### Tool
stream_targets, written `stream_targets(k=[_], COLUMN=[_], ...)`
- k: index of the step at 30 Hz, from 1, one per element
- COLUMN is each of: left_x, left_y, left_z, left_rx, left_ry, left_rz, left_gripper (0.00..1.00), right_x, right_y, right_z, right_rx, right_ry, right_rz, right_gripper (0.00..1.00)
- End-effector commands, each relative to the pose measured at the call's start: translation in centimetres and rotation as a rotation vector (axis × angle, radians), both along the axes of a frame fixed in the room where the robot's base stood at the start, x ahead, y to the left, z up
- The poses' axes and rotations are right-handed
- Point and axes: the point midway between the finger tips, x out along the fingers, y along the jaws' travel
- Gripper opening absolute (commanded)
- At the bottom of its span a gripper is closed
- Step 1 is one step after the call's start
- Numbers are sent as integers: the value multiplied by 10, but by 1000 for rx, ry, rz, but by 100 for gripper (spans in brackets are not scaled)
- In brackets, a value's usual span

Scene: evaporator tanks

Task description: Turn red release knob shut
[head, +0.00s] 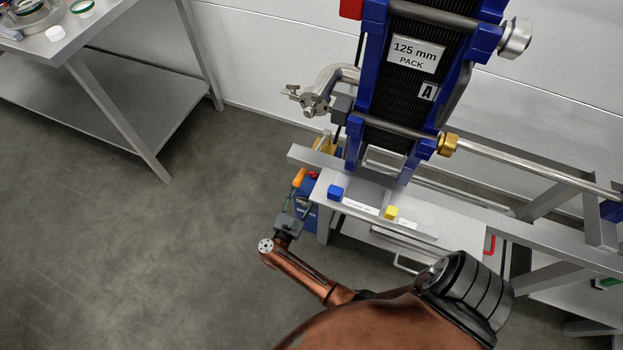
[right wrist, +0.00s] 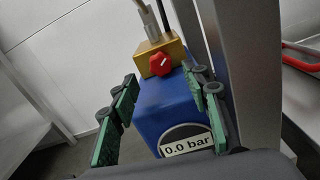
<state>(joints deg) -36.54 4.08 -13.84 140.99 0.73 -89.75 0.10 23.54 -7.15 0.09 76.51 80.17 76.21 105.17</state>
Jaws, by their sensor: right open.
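The red release knob (right wrist: 160,63) sits on the front of a brass-coloured block (right wrist: 172,48) on top of a blue pump body (right wrist: 160,98). A display on the pump reads 0.0 bar (right wrist: 187,146). My right gripper (right wrist: 162,82) is open, its green-padded fingers apart on either side of the pump body in the right wrist view. The knob appears beyond the fingertips, between them, and nothing is gripped. In the head view my right gripper (head: 296,208) is beside the pump (head: 309,217), partly covering it. My left gripper is not in view.
A grey frame post (right wrist: 240,70) stands close right of the pump. The blue-framed plate pack (head: 400,100) rises behind. Open floor lies left, with a steel table (head: 110,85) at the far left.

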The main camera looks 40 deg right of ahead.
Motion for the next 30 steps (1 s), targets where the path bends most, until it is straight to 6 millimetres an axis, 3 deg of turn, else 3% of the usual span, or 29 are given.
stream_targets(k=[6, 12, 22, 30], left_x=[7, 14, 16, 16], left_y=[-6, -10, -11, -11], left_z=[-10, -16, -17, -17], left_rx=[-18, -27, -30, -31], left_ry=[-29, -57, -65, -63], left_rz=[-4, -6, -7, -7], left_gripper=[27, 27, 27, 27], right_x=[13, 21, 22, 22], right_y=[-34, -50, -53, -53], right_z=[-1, -1, 0, 0], right_rx=[-3, 0, 0, 0], right_ry=[2, 1, 1, 1], right_rz=[0, 0, 0, 0], right_gripper=[43, 43, 42, 23])
